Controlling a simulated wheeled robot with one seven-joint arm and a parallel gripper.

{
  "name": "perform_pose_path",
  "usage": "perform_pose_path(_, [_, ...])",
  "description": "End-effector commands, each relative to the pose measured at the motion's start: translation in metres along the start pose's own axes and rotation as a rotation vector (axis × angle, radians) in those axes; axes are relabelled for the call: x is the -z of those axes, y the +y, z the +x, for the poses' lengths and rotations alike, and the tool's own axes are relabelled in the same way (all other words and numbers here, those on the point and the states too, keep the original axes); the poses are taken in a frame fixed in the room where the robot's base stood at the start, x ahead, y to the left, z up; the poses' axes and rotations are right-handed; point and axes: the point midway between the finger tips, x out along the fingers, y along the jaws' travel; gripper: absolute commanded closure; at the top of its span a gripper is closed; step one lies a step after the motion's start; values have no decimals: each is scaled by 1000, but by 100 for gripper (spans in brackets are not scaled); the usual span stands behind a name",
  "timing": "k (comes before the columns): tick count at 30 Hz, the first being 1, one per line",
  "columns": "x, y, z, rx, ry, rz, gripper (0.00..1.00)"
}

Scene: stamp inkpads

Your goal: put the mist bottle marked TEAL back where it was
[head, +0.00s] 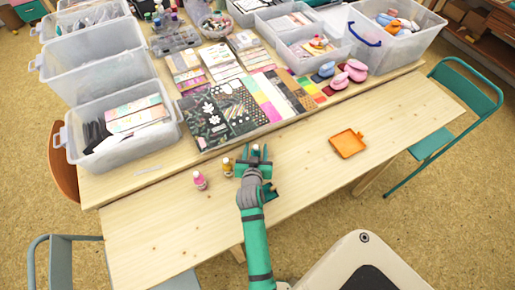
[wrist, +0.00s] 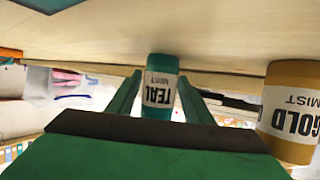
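The teal mist bottle (wrist: 160,90), labelled TEAL MIST, stands on the wooden bench, upside down in the wrist view because that view is inverted. In the head view only a small part of it (head: 256,149) shows at my gripper's far end. My gripper (head: 254,164) is low over the bench, with a finger on each side of the teal bottle; in the wrist view my gripper (wrist: 161,82) seems open, with narrow gaps beside the bottle. The gold mist bottle (head: 227,167) stands close by on the left; it also shows in the wrist view (wrist: 290,112).
A pink bottle (head: 199,180) stands left of the gold one. An orange tray (head: 347,143) lies to the right on the bench (head: 400,122). Patterned papers (head: 225,110), inkpads and clear bins (head: 118,128) fill the table behind. The bench's left end is clear.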

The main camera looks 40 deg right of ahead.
Motion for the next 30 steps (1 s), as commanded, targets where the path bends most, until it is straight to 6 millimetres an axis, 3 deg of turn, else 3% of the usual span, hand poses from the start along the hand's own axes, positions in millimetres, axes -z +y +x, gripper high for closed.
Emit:
perform_pose_path(13, [2, 5, -8, -7, -2, 2, 52])
perform_pose_path(30, [2, 4, -107, -6, -1, 2, 52])
